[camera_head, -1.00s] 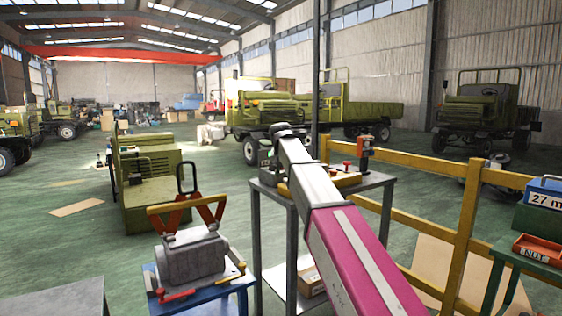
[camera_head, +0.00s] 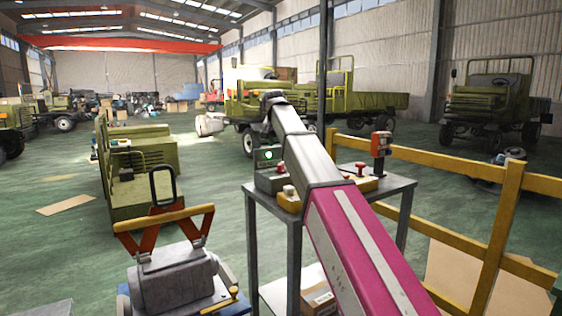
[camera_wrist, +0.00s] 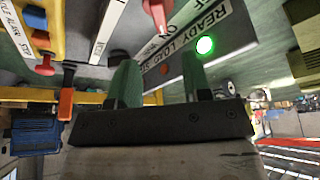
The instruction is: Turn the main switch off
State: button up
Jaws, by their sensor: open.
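A control panel with a lit green lamp (camera_head: 268,155) stands on a grey metal table (camera_head: 408,183), beyond my arm. In the wrist view, the panel (camera_wrist: 232,28) carries the green lamp, a label reading "READY LOAD" and a red switch handle (camera_wrist: 156,12) beside a strip ending in "ON". I cannot tell whether this handle is the main switch. My gripper (camera_wrist: 161,78) is open and empty, its two green fingers apart below the red handle in the picture. In the head view its fingers cannot be made out.
A yellow button box (camera_wrist: 48,28) and another red handle (camera_wrist: 66,104) are at left in the wrist view. A red-topped switch box (camera_head: 380,146) stands at the table's back right. A yellow railing (camera_head: 455,178) runs right of the table. A grey machine part (camera_head: 175,283) stands at front left.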

aim_at(281, 163)
jog(key=x, duration=1)
jog(key=shift+f, duration=0.3)
grip_shut()
